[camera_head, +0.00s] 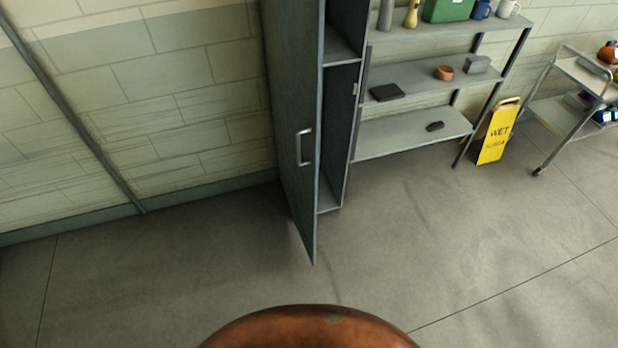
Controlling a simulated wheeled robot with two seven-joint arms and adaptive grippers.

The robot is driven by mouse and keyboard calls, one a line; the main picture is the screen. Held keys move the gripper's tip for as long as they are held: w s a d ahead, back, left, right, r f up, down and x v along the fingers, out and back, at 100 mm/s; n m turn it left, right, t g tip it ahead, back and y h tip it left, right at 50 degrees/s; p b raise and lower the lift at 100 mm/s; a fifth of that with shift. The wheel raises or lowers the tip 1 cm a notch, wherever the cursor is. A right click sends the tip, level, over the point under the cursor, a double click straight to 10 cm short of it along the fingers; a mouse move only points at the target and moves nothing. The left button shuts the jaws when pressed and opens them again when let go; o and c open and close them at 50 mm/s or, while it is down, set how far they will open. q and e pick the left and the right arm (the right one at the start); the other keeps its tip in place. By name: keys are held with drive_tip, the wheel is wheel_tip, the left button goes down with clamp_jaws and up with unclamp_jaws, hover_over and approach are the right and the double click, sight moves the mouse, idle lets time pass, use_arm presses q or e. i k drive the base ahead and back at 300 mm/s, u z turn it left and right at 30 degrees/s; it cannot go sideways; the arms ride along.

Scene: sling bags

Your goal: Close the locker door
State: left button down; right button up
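A tall grey-blue locker (343,100) stands against the wall, a little right of the middle. Its door (287,100) is open and swung out toward me, hinged on the locker's left side. The door has a pale metal handle (304,147). Shelves inside the locker show to the right of the door's free edge. The locker's top is cut off by the frame. Neither of my grippers is in view.
A grey shelf unit (415,135) with small items stands right of the locker. A yellow wet floor sign (497,132) and a metal cart (560,115) stand farther right. The floor (180,280) before the locker is clear.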

sight(301, 22)
drive_tip(key=z, duration=0.75)
drive_tip(key=i, duration=0.85)
